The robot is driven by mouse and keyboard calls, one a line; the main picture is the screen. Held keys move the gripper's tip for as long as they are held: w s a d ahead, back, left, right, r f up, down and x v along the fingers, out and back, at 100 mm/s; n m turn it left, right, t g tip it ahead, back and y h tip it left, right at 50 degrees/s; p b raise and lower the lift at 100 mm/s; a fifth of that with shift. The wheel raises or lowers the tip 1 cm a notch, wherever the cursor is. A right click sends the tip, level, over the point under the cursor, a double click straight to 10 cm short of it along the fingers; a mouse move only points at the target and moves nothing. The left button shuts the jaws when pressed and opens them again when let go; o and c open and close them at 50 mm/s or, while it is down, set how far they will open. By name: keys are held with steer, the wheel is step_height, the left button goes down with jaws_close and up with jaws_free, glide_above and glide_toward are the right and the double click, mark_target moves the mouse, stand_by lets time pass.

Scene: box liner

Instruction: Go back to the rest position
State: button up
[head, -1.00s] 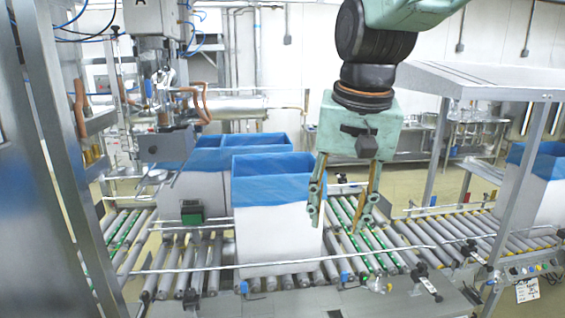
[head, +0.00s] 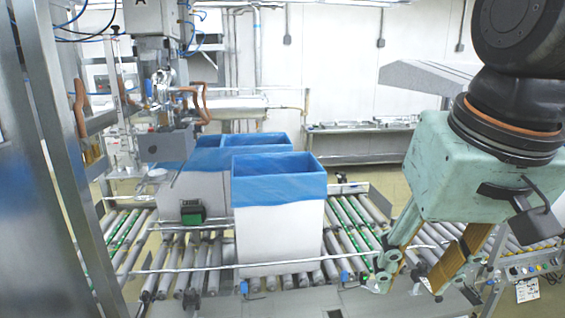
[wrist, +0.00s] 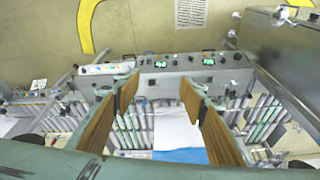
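My gripper (head: 412,287) is at the right of the head view, close to the camera and pointing down. It is right of the white box with a blue liner (head: 279,215) and apart from it. In the wrist view the two fingers of my gripper (wrist: 157,82) are spread apart with nothing between them. The white box (wrist: 176,130) shows below and beyond the fingers, with part of its blue liner at the bottom edge.
The box stands on a roller conveyor (head: 190,265) with a rail along its front. More blue-lined boxes (head: 215,150) stand behind it under a machine (head: 165,145). A control panel (wrist: 185,62) shows in the wrist view. The floor beyond the panel is largely clear.

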steer(key=s+d+f, duration=0.2)
steer(key=s, duration=0.6)
steer(key=shift+s+d+f+n+t, duration=0.15)
steer(key=shift+s+f+n+t, duration=0.15)
steer(key=shift+s+f+n, duration=0.1)
